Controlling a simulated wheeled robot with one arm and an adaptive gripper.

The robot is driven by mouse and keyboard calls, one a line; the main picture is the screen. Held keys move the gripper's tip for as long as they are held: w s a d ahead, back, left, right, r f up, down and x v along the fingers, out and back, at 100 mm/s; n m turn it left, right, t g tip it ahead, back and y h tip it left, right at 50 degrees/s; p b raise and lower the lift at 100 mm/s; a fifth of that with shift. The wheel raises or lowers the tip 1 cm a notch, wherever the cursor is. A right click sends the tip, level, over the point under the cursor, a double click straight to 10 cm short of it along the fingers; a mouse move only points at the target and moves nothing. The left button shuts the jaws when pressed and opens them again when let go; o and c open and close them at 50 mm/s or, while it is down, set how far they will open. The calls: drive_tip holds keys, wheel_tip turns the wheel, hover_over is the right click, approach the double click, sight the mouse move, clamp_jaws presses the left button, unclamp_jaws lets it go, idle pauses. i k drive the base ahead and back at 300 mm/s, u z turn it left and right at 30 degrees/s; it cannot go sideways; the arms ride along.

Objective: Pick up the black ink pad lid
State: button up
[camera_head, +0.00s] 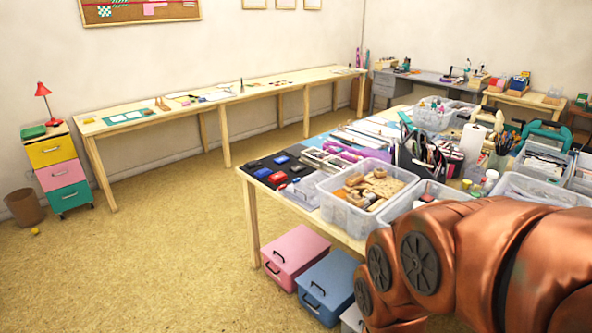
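Several small ink pads lie on a dark mat (291,186) at the near left corner of the wooden table. I make out a red pad (277,178), a blue pad (262,172) and another blue pad (281,160). A small black shape (297,168) lies to the right of these and may be a black ink pad or its lid. It is too small and too dark against the mat to tell lid from base. My copper-coloured arm fills the lower right, well apart from the pads. My gripper is out of view.
Clear bins, one (340,212) holding wooden pieces, crowd the table right of the pads. A pink box (296,252) and a blue box (328,283) stand on the floor below.

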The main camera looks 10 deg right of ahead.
sight(296, 169)
drive_tip(key=u, duration=0.3)
drive_tip(key=i, duration=0.7)
drive_tip(key=u, duration=0.5)
drive_tip(key=i, duration=1.75)
drive_tip(key=z, duration=0.65)
drive_tip(key=i, duration=0.65)
drive_tip(key=z, duration=0.3)
